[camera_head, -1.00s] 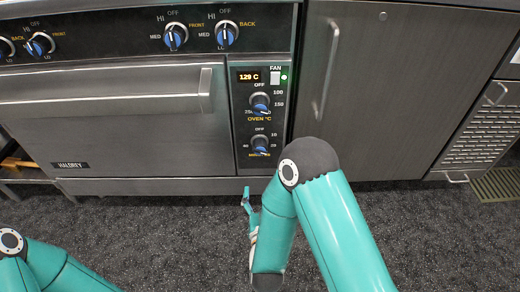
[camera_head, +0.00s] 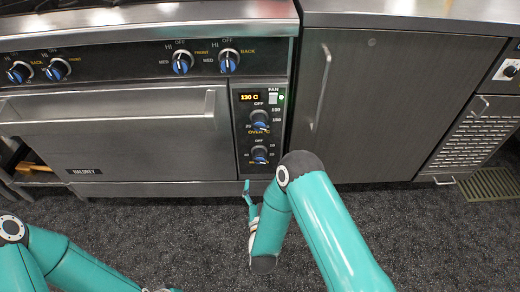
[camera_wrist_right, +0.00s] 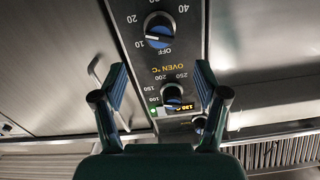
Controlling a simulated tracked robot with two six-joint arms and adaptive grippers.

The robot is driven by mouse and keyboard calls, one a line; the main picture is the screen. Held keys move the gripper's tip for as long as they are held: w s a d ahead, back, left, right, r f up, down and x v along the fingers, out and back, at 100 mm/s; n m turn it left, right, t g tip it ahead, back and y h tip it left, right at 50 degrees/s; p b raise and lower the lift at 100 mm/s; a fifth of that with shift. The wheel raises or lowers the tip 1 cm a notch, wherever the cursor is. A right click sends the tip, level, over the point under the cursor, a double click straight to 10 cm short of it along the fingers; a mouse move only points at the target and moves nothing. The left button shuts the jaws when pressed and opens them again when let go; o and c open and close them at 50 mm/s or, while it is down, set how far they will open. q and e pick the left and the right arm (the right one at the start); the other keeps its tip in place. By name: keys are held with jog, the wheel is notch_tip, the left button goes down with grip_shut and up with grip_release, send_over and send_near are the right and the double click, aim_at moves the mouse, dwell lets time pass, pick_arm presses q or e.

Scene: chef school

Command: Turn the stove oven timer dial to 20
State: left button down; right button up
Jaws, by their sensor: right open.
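The timer dial (camera_head: 260,154) is the lower round knob on the oven's right control panel, black with a blue grip. In the right wrist view it appears upside down, as the blue-and-black timer dial (camera_wrist_right: 158,30) with 10, 20 and 40 readable around it. Its white mark seems to point near 10; the exact setting is unclear. My right gripper (camera_head: 250,199) is below and in front of the panel, apart from the dial. In the right wrist view the right gripper (camera_wrist_right: 160,80) is open and empty. My left gripper barely shows at the bottom edge of the head view.
The oven temperature dial (camera_head: 260,120) sits just above the timer dial, under a display (camera_head: 250,97) and fan switch (camera_head: 273,97). The oven door handle (camera_head: 110,105) juts out to the left. A cabinet handle (camera_head: 322,88) stands to the right. The dark floor is clear.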

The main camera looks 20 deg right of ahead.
aim_at(260, 163)
jog(key=b+x, duration=0.1)
jog(key=x, duration=0.5)
jog(key=b+x, duration=0.1)
jog(key=x, duration=0.5)
jog(key=shift+w+d+f, duration=0.1)
jog(key=shift+w+f, duration=0.1)
jog(key=shift+w, duration=0.15)
jog(key=c, duration=1.2)
jog(key=shift+o, duration=0.2)
jog(key=shift+f+m+b, duration=0.1)
jog(key=shift+m+b, duration=0.4)
jog(key=shift+b, duration=0.2)
